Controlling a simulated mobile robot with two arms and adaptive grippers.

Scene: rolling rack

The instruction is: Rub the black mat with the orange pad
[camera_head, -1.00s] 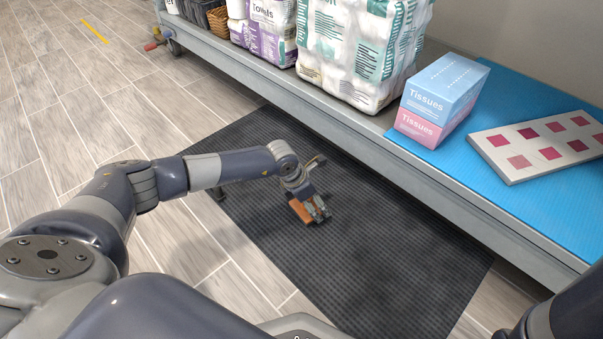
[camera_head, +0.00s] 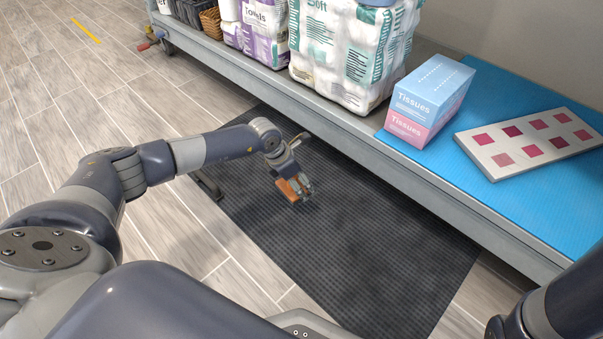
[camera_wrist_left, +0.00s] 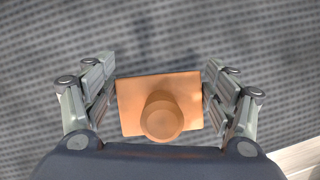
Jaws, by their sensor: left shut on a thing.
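The black mat (camera_head: 385,245) lies on the floor in front of the rack, with a fine grid texture. My left gripper (camera_head: 303,190) is over the mat's far left part, shut on the orange pad (camera_head: 287,190). In the left wrist view the pad (camera_wrist_left: 128,103) is a flat rectangular block with a round knob (camera_wrist_left: 162,117), between the two fingers of my left gripper (camera_wrist_left: 160,95). The mat fills most of the background there. Whether the pad touches the mat I cannot tell. My right gripper is not in view; only part of my right arm shows at lower right.
The grey rolling rack shelf (camera_head: 420,172) runs along the mat's far side. It carries packs of paper rolls (camera_head: 345,60), tissue boxes (camera_head: 430,100) and a panel of coloured squares (camera_head: 530,142) on a blue liner (camera_head: 545,215). Tiled floor (camera_head: 70,130) is clear at left.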

